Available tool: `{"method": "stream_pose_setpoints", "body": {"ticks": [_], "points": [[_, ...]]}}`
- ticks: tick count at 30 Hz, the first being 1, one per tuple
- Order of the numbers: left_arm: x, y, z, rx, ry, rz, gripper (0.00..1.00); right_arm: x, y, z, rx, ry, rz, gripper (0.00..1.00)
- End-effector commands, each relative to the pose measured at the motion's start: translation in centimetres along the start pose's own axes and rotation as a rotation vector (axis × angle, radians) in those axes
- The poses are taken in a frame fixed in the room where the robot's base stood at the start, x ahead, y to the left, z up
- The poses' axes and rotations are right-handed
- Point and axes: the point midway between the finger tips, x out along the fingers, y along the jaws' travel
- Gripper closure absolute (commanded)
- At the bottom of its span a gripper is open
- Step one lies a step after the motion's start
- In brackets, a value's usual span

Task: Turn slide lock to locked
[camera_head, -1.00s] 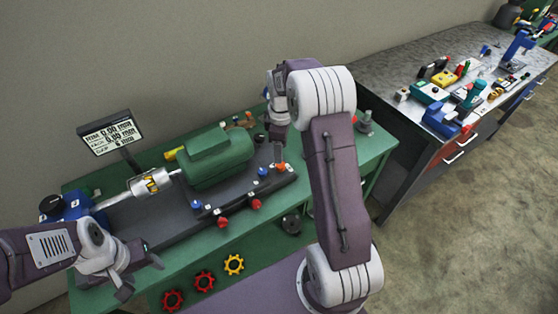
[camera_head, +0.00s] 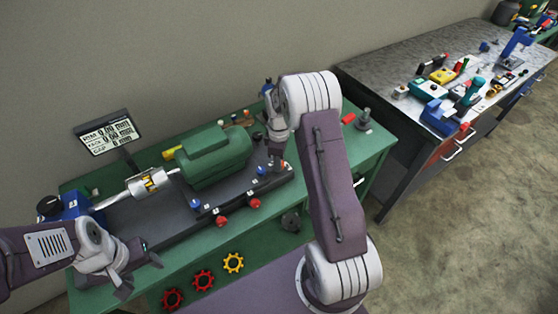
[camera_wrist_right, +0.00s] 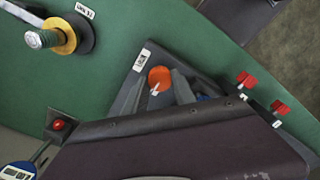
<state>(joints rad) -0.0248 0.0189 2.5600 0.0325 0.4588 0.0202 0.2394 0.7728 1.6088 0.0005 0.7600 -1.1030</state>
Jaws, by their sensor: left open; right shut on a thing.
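An orange knob (camera_head: 283,163) with a white pointer stands at the right end of the dark machine base. It also shows in the right wrist view (camera_wrist_right: 158,77), beside a small white label that I cannot read. I cannot tell which control is the slide lock by its label. My right gripper (camera_head: 276,160) reaches down at this knob, and its grey fingers (camera_wrist_right: 180,88) are shut on it; the exact contact is partly hidden. My left gripper (camera_head: 140,272) is open and empty near the front left of the green bench.
Blue knobs (camera_head: 195,203) and red knobs (camera_head: 254,203) line the base. A display (camera_head: 108,137) stands at the left. Several gear-shaped handwheels (camera_head: 203,279) are on the bench front. A second workbench (camera_head: 400,55) holds tools at the right.

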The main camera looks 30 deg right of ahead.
Motion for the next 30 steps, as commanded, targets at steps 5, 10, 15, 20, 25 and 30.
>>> {"method": "stream_pose_setpoints", "body": {"ticks": [5, 10, 15, 20, 25, 30], "points": [[-0.2, 0.0, 0.0, 0.000, 0.000, 0.000, 0.43, -0.1, 0.0, 0.0, 0.024, -0.001, 0.000, 1.00], [-0.7, 0.0, -0.1, 0.000, 0.000, 0.000, 0.43, -0.2, 0.0, 0.0, 0.102, -0.001, 0.000, 1.00], [-1.3, 0.0, -0.1, 0.000, 0.000, 0.000, 0.43, -0.3, 0.1, 0.0, 0.236, -0.001, 0.000, 1.00], [-2.0, 0.0, -0.2, 0.000, 0.000, 0.000, 0.43, -0.3, 0.1, 0.0, 0.387, -0.001, 0.001, 1.00], [-2.5, 0.1, -0.3, 0.000, 0.000, 0.000, 0.43, -0.3, 0.1, 0.0, 0.550, 0.000, 0.001, 1.00], [-3.0, 0.1, -0.3, 0.000, 0.000, 0.000, 0.43, -0.3, 0.1, 0.1, 0.711, 0.000, 0.001, 1.00]]}}
